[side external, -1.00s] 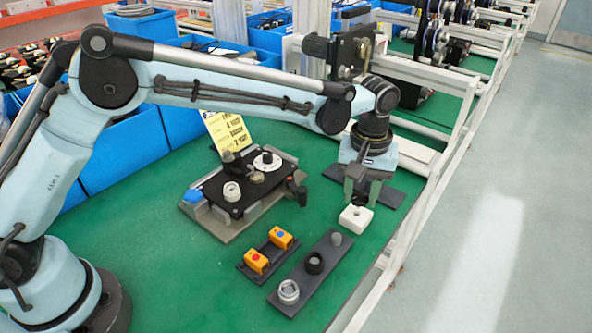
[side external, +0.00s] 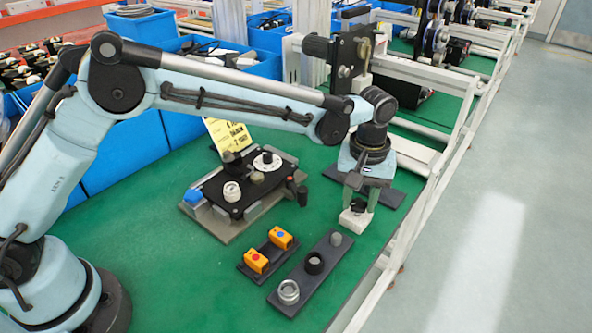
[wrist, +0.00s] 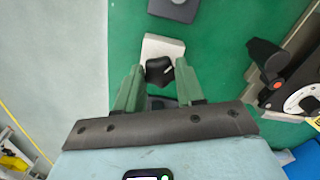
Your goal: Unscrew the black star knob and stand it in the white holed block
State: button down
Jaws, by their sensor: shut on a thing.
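The black star knob (wrist: 159,70) is between the two green fingers of my gripper (wrist: 157,78) in the wrist view, and the fingers are shut on it. The white holed block (wrist: 162,45) lies directly under and just beyond the knob. In the side view my gripper (side external: 358,208) is low over the white block (side external: 354,222), with the dark knob (side external: 357,206) between the fingertips at the block's top. The block's hole is hidden. I cannot tell how far the knob's stem is in it.
A dark strip (side external: 322,257) with several round parts lies in front of the block. A small tray (side external: 262,267) holds two orange pieces. A grey fixture (side external: 225,232) with a black plate and knobs stands left. A white rail runs along the right table edge.

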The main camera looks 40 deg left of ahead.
jog(key=shift+f, duration=0.15)
dwell(0.3)
jog(key=shift+f, duration=0.3)
jog(key=shift+f, duration=0.1)
dwell(0.4)
jog(key=c, duration=0.6)
grip_release()
notch_tip(320, 180, up, 12)
